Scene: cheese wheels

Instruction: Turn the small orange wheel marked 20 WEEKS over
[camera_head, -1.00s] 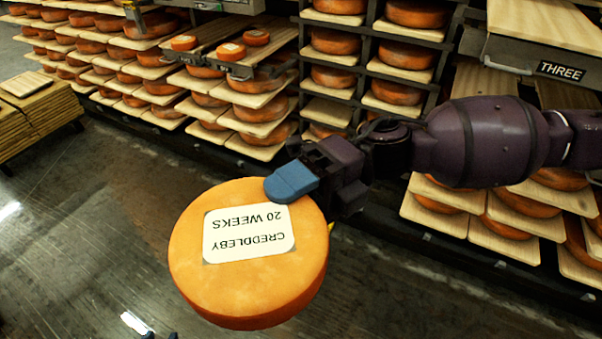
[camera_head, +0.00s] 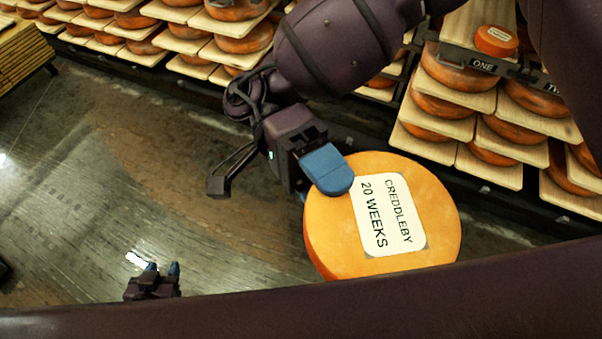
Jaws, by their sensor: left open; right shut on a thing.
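The orange cheese wheel (camera_head: 440,205) hangs over the floor right of the middle. Its white label, reading CREDDLEBY 20 WEEKS, faces up towards me, with the writing running steeply down the picture. My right gripper (camera_head: 327,172) is shut on the wheel's left edge. One blue finger lies on the labelled face; the other finger is mostly hidden beneath. My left gripper (camera_head: 162,269) is low at the left, open and empty, its two blue fingertips apart. It is well clear of the wheel. The wheel's underside is hidden.
Racks of orange wheels on boards (camera_head: 465,105) line the back and right. A small orange wheel (camera_head: 495,40) stands on a board above the sign ONE (camera_head: 483,65). My own dark arm links cross the bottom and upper right. The floor (camera_head: 90,200) at left is clear.

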